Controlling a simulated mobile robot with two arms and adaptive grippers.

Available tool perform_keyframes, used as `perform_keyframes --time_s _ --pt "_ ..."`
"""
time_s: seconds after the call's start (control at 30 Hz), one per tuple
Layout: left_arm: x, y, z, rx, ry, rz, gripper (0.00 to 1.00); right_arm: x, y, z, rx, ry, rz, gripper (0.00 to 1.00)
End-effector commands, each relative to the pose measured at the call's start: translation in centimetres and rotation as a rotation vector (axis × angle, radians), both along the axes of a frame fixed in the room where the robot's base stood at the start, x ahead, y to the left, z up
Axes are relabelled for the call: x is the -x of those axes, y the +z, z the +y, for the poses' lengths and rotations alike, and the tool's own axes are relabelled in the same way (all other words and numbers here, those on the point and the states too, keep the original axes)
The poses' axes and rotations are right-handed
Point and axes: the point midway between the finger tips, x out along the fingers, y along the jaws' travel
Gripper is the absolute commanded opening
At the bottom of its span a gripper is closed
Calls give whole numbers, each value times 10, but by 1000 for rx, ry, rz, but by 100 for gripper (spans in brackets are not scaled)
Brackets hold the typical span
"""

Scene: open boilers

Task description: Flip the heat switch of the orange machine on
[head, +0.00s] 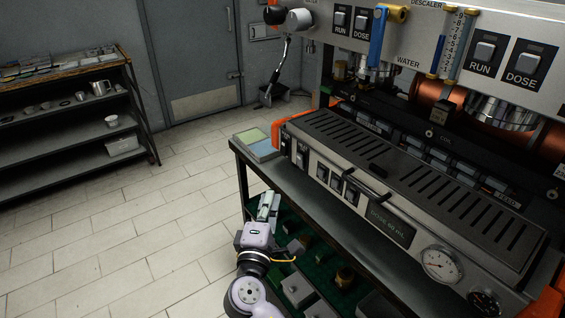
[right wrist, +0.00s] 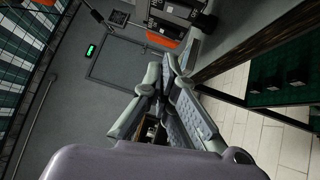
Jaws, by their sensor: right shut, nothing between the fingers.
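The orange machine (head: 430,265) stands on a dark table, with a steel front panel and orange end pieces. At the left end of its front are two black switches; the left one (head: 286,142) and the right one (head: 301,154) have labels too small to read surely. I cannot tell which is the heat switch or its position. My right gripper (head: 268,197) is below and left of these switches, apart from the machine, beside the table's front edge. Its fingers are together and empty in the right wrist view (right wrist: 174,68). My left gripper is not in view.
The table edge (head: 243,165) is close to my right gripper, with green-lined storage (head: 315,262) below it. Pale green and blue pads (head: 255,142) lie at the table's left corner. A shelf (head: 70,125) stands far left. The tiled floor between is clear.

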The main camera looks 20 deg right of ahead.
Motion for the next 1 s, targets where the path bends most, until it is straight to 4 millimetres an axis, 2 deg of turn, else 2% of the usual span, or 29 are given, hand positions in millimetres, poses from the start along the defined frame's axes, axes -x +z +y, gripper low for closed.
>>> perform_keyframes --time_s 0.37,0.47,0.87,1.0 --pt "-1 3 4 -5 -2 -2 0 -6 1 -2 1 1 2 0" --pt "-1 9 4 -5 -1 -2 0 -18 4 -8 4 1 1 0" --pt "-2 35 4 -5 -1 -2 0 -93 13 -43 3 1 1 0" --pt "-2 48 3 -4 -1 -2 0 -99 15 -64 3 0 4 0"
